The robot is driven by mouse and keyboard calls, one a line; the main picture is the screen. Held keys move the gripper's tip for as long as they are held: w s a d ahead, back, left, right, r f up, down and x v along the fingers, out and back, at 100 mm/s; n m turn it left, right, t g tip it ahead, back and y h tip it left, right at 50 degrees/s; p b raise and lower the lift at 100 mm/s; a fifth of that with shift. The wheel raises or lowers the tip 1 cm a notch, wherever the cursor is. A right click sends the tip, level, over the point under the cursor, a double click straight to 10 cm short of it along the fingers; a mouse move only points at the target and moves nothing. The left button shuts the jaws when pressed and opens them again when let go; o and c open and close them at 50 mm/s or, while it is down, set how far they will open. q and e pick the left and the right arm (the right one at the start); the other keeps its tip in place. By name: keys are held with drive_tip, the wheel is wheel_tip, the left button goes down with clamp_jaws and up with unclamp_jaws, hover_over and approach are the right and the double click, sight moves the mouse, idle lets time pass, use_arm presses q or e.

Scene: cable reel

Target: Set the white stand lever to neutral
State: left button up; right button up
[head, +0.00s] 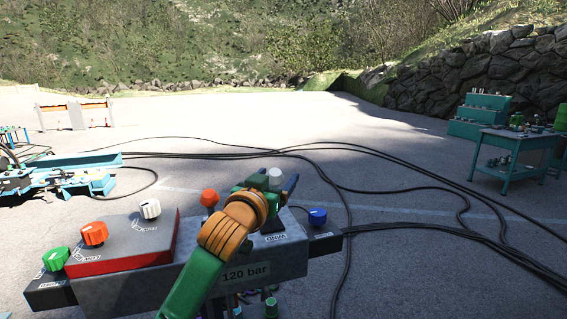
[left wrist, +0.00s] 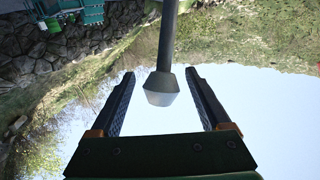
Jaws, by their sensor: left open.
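The white stand lever has a pale grey-white knob (head: 275,176) that shows at my left gripper (head: 270,183) in the head view. In the left wrist view, the knob (left wrist: 160,90) on its dark rod (left wrist: 168,45) stands between the two fingers of my left gripper (left wrist: 160,75). The fingers are open, with a visible gap on each side of the knob. My green and orange left arm hides the lever's lower part and some of the grey stand (head: 150,280) in the head view. The lever's exact tilt is hard to tell. My right gripper is not in view.
The stand carries a green knob (head: 56,258), an orange knob (head: 95,233), a white knob (head: 150,209), a red knob (head: 210,197) and a blue knob (head: 317,216). Black cables (head: 400,185) cross the ground behind. A teal table (head: 510,145) stands far right.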

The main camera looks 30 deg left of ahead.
use_arm(q)
drive_tip(key=shift+w+a+r+p, duration=0.1)
drive_tip(key=shift+w+r+p, duration=0.15)
drive_tip(key=shift+r+p, duration=0.35)
drive_tip(key=shift+w+a+f, duration=0.2)
drive_tip(key=shift+w+f, duration=0.1)
drive_tip(key=shift+w, duration=0.3)
drive_tip(key=shift+w+a+f, duration=0.2)
drive_tip(key=shift+w+f, duration=0.1)
drive_tip(key=shift+w, duration=0.4)
drive_tip(key=shift+c, duration=0.7)
drive_tip(key=shift+s+d+r, duration=0.1)
drive_tip(key=shift+s, duration=0.1)
drive_tip(key=c, duration=0.7)
clamp_jaws()
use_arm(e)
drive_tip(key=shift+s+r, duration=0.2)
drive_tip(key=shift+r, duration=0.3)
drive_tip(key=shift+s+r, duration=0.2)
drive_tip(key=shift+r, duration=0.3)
